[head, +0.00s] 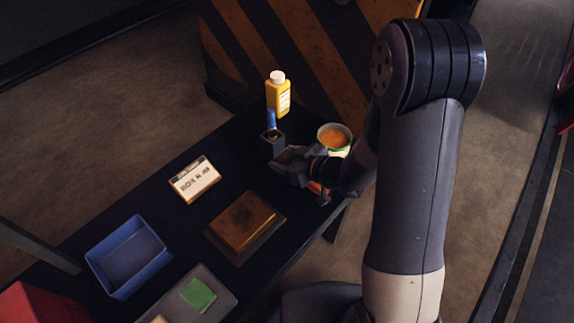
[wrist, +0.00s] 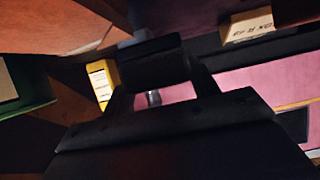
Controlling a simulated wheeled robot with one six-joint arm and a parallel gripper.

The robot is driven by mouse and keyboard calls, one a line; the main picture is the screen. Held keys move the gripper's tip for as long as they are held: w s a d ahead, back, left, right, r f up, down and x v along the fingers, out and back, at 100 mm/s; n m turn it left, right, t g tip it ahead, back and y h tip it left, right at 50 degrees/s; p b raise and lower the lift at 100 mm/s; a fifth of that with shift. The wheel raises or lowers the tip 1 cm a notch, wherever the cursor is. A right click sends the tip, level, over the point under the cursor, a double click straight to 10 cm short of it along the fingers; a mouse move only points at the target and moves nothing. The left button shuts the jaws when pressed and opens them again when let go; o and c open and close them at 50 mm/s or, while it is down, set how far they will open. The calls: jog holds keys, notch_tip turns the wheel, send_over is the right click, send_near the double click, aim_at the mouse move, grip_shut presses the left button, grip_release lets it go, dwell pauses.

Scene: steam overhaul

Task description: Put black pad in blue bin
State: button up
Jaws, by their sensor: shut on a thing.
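My gripper (head: 284,157) is over the far right part of the dark table, shut on a dark block that looks like the black pad (head: 272,143). In the wrist view the black pad (wrist: 155,68) sits between the fingers of my gripper (wrist: 158,82). Its underside is hidden, so I cannot tell whether it touches the table. The blue bin (head: 146,275) stands at the near left of the table, open at the top, and looks empty. It is well apart from my gripper.
Near my gripper are a yellow bottle (head: 278,98), a blue upright thing (head: 271,119) and a can with orange contents (head: 334,138). A labelled box (head: 195,180) and a brown block (head: 243,222) lie towards the bin. A grey tray (head: 222,298) holds a green pad (head: 198,295).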

jog(key=shift+f+b, duration=0.3)
jog(key=shift+f, duration=1.15)
jog(key=shift+f, duration=0.1)
jog(key=shift+f, duration=0.15)
jog(key=o, duration=1.1)
jog(key=shift+c, duration=0.2)
